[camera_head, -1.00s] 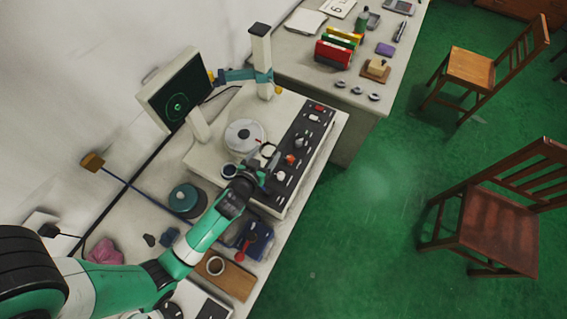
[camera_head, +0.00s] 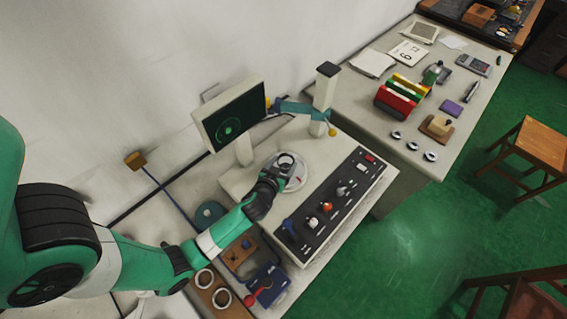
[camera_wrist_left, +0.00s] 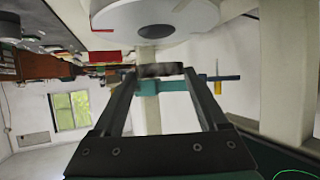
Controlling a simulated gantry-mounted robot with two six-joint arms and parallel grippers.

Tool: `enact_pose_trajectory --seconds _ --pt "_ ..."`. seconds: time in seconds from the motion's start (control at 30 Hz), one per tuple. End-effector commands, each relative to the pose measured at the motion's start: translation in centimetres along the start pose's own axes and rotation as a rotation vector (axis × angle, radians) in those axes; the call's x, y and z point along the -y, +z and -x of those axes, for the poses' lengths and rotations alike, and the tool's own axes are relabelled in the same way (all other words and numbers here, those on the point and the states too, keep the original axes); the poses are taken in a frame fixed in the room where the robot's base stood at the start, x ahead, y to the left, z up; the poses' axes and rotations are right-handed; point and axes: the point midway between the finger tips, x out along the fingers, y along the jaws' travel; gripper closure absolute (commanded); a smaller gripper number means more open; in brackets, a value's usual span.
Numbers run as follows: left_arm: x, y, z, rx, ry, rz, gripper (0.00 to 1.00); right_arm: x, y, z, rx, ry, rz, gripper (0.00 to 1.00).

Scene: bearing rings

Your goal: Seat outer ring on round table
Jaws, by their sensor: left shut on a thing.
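My left gripper (camera_head: 280,166) is over the white round table (camera_head: 302,182) of the bench instrument. It is shut on the outer ring (camera_head: 287,160), a thin ring with a pale rim. In the left wrist view the ring (camera_wrist_left: 160,70) shows edge-on as a dark band between the fingertips. The round table (camera_wrist_left: 190,18) shows there as a pale disc with a dark centre, with a visible gap between it and the ring. How high the ring is above the table is hard to tell. My right gripper is not in view.
A green-screened monitor (camera_head: 231,112) and a column with a teal arm (camera_head: 300,109) stand behind the round table. A dark control panel (camera_head: 330,208) with knobs lies right of it. Two rings (camera_head: 204,279) lie on a wooden board (camera_head: 208,296) at front.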

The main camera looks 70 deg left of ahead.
Motion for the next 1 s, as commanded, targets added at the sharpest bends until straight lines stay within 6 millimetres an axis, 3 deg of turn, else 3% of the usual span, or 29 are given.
enact_pose_trajectory --seconds 0.03,0.2,1.0 --pt "0.0 1.1 -0.6 -0.001 0.0 0.0 0.84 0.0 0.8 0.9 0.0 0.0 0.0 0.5" --pt "0.0 2.2 -1.1 -0.002 0.001 0.001 0.84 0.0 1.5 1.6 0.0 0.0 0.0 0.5" --pt "0.0 2.2 -1.0 -0.001 0.001 0.001 0.84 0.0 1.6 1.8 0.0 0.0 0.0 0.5"
